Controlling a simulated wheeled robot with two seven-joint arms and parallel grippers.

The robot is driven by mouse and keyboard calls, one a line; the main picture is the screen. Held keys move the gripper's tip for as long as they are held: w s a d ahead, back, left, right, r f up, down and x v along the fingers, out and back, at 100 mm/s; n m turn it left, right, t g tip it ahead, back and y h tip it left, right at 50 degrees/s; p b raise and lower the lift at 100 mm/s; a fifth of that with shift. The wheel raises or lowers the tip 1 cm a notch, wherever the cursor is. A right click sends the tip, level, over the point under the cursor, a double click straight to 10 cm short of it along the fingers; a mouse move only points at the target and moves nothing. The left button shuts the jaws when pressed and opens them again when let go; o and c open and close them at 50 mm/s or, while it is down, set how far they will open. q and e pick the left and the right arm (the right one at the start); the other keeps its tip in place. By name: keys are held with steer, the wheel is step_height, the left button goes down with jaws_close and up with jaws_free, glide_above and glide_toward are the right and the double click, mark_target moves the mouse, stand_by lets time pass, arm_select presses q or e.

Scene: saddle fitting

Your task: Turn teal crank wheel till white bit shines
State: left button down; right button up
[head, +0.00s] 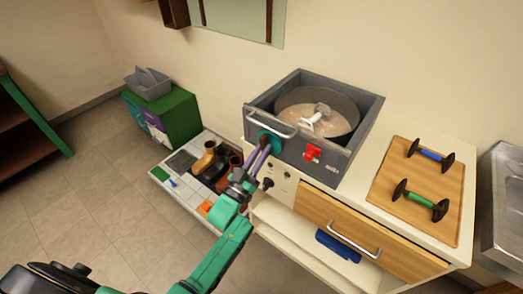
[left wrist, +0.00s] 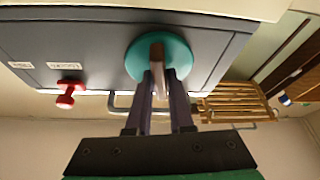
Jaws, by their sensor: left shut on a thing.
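The teal crank wheel (head: 271,147) is on the front face of a grey box (head: 338,168) on the counter. In the left wrist view the wheel (left wrist: 184,58) is a teal disc with a brown grip bar (left wrist: 157,52) across it. My left gripper (head: 262,147) is at the wheel; in the left wrist view its fingers (left wrist: 160,82) are shut on the bar. A white piece (head: 318,115) stands in the round pan inside the box; I cannot tell whether it shines. My right gripper is not in view.
A red knob (head: 312,153) sits right of the wheel, and a metal handle (head: 268,127) crosses the front above it. A wooden board (head: 410,215) with two dumbbell-like items is at right. A green box (head: 172,117) and floor tray (head: 165,188) are at left.

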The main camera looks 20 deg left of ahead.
arm_select(q)
steer(key=shift+f, duration=0.15)
steer(key=c, duration=0.8)
jaws_free()
steer(key=shift+c, duration=0.2)
steer(key=shift+o, duration=0.2)
steer(key=shift+s, duration=0.1)
steer(key=b+v, duration=0.2)
steer(key=v, duration=1.2)
steer(key=shift+s+b, duration=0.3)
steer(key=shift+b, duration=0.05)
